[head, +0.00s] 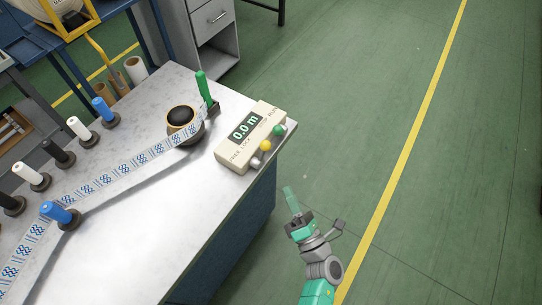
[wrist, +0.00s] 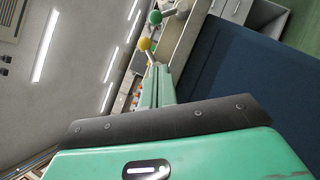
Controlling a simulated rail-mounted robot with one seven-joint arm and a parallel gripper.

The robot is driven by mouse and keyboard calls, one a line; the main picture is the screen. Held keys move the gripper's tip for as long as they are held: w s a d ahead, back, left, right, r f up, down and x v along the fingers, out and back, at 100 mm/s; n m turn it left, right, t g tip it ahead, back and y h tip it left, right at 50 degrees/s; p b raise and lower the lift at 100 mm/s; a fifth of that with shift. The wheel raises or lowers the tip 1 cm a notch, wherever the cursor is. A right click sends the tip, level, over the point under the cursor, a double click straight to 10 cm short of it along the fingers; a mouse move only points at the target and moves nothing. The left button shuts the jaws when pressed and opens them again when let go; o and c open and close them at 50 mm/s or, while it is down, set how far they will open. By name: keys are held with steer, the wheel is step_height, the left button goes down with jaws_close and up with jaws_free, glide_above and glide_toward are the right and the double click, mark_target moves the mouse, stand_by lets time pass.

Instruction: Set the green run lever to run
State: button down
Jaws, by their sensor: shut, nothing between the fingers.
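A beige counter box (head: 240,143) with a "0.0 m" display stands at the table's right edge. A green ball knob (head: 278,130) sits on its front side at the right end, near lettering that seems to begin with "RUN". A yellow ball knob (head: 265,146) is left of it. In the wrist view the green knob (wrist: 154,17) and yellow knob (wrist: 145,44) show on metal stems beyond the fingertips. My gripper (head: 290,194) is shut and empty, off the table's edge, apart from the knobs. It also shows in the wrist view (wrist: 160,74).
A dark roll (head: 181,116) and a green upright handle (head: 203,87) stand behind the box. A printed web (head: 110,178) runs past blue, white and black rollers. The blue table side (head: 235,235) is close to my gripper. Open green floor (head: 345,110) lies to the right.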

mark_target(280, 131)
steer(key=shift+f, duration=0.1)
steer(key=x, duration=0.4)
steer(key=d+b+x, duration=0.1)
steer(key=x, duration=0.3)
steer(key=b+x, duration=0.1)
steer(key=x, duration=0.3)
steer(key=shift+w+d+r, duration=0.2)
steer(key=shift+w+r, duration=0.15)
steer(key=shift+r, duration=0.05)
steer(key=shift+w+d+r, duration=0.15)
steer(key=shift+w+r, duration=0.2)
steer(key=shift+w, duration=0.05)
steer(key=shift+r, duration=0.1)
